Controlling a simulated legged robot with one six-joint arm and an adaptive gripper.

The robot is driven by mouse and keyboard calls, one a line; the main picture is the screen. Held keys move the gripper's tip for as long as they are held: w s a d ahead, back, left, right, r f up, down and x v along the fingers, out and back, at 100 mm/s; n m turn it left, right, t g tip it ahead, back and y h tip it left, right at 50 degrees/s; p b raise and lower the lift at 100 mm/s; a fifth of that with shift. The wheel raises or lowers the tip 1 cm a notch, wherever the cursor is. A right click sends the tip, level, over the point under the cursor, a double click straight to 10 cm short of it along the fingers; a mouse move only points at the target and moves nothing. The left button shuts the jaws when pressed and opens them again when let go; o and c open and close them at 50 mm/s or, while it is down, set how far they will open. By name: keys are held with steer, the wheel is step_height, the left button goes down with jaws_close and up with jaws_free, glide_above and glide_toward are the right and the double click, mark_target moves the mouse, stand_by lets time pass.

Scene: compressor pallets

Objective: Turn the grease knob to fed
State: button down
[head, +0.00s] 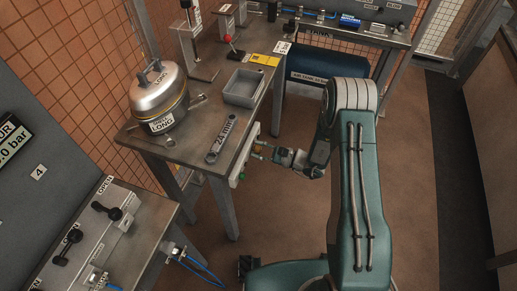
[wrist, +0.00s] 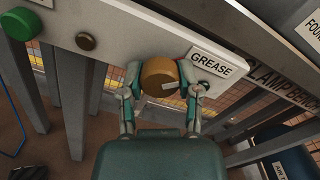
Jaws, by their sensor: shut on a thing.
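The grease knob (wrist: 157,76) is a round orange-brown knob on the pale panel along the clamp bench's front edge, in the wrist view. A short pale mark shows on its face, towards the lower right. The GREASE label (wrist: 219,63) is to its right. My gripper (wrist: 162,88) has one finger on each side of the knob and is shut on it. In the head view my gripper (head: 264,151) reaches left to the bench's front panel, and the knob is mostly hidden there. I cannot read a "fed" marking.
A green button (wrist: 20,23) and a dark brown button (wrist: 86,41) sit left of the knob on the same panel. On the bench top are a 24 mm spanner (head: 221,139), a grey tray (head: 230,98) and a metal compressor (head: 158,97). Floor right of my arm is clear.

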steer(key=m, duration=0.7)
steer(key=shift+s+f, duration=0.1)
steer(key=shift+f, duration=0.05)
steer(key=m, duration=0.6)
steer(key=shift+m, duration=0.4)
steer(key=m, duration=1.2)
steer(key=shift+m, duration=0.3)
steer(key=shift+c, duration=1.5)
jaws_free()
